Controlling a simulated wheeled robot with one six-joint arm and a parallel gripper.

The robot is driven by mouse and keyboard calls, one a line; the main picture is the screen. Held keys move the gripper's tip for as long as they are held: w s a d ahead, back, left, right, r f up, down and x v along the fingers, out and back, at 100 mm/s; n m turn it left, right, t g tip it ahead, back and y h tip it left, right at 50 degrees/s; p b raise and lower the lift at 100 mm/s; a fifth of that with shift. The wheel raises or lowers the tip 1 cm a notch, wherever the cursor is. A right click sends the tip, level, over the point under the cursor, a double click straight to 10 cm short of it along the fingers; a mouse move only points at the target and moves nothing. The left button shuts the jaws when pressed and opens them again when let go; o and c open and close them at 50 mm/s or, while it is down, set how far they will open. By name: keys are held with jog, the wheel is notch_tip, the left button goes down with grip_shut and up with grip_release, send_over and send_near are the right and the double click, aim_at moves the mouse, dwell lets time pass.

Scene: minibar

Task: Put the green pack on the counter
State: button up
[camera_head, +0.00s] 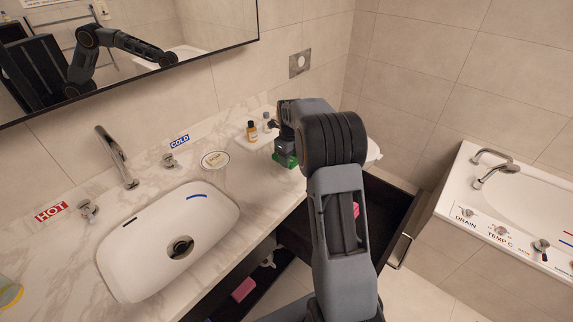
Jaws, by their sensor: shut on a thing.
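The green pack (285,158) shows at the end of my arm, low under the gripper, near the right end of the marble counter (228,187). My gripper (283,147) is shut on the green pack, though the arm hides most of the fingers. The pack is over or at the counter's front edge; I cannot tell whether it touches the surface.
A white tray (243,143) with small bottles (252,131) stands behind the gripper. A round dish (215,160) lies left of it, then the sink (150,255) and faucet (118,158). An open drawer (385,205) juts out below right.

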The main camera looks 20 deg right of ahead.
aim_at(288, 172)
jog(key=shift+w+d+f, duration=0.2)
jog(key=shift+w+f, duration=0.7)
jog(key=shift+f, duration=1.75)
jog(key=shift+f, duration=0.1)
jog(key=shift+f, duration=0.15)
jog(key=o, duration=0.9)
